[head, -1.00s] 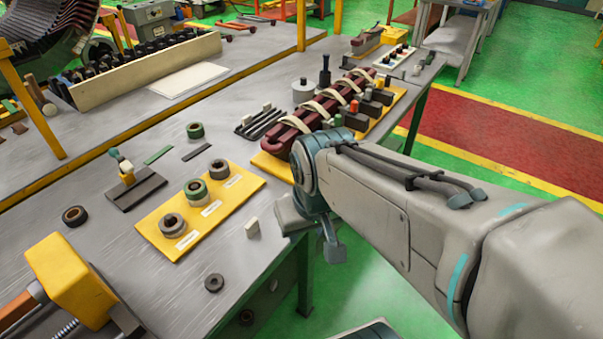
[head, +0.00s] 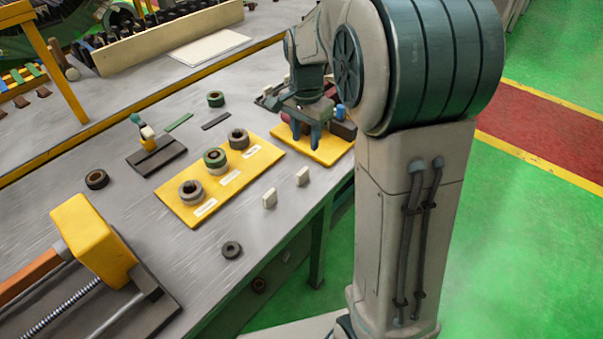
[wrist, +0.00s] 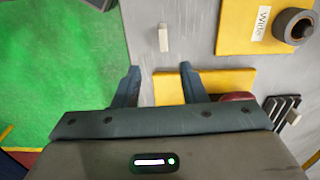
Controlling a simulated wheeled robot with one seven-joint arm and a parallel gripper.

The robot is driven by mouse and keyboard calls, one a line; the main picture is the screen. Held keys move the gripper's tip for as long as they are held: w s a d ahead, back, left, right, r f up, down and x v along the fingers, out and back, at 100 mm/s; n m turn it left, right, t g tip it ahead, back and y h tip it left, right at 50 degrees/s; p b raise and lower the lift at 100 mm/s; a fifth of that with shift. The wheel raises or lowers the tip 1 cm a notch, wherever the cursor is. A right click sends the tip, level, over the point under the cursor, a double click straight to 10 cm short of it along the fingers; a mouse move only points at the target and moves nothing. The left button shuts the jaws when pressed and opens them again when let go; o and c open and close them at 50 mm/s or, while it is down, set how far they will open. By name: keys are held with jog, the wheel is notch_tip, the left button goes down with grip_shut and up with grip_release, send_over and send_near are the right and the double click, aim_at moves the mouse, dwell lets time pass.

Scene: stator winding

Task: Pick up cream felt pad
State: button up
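Two small cream blocks that look like felt pads stand on the grey table in the head view: one (head: 302,176) near the yellow board's right corner, the other (head: 270,198) closer to the camera. A single cream pad (wrist: 163,37) shows in the wrist view, beyond my fingertips and roughly in line with the gap between them. My gripper (head: 305,132) is above the yellow base of the coil stand, fingers pointing down. In the wrist view my gripper (wrist: 160,68) is open, with nothing between its fingers. It is apart from the pads.
A yellow board (head: 172,203) with labelled tape rolls lies left of the pads. The coil stand's yellow base (head: 325,148) is under my gripper, with the coil mostly hidden by my arm. The table's front edge is close to the pads.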

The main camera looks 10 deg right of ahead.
aim_at(303, 171)
notch_tip(303, 171, down, 8)
jog(key=shift+w+a+f+p, duration=0.1)
jog(key=shift+a+f+p, duration=0.1)
jog(key=shift+f, duration=1.15)
jog(key=shift+w+a+f+p, duration=0.1)
jog(key=shift+f+p, duration=0.1)
jog(key=shift+f, duration=1.15)
grip_shut()
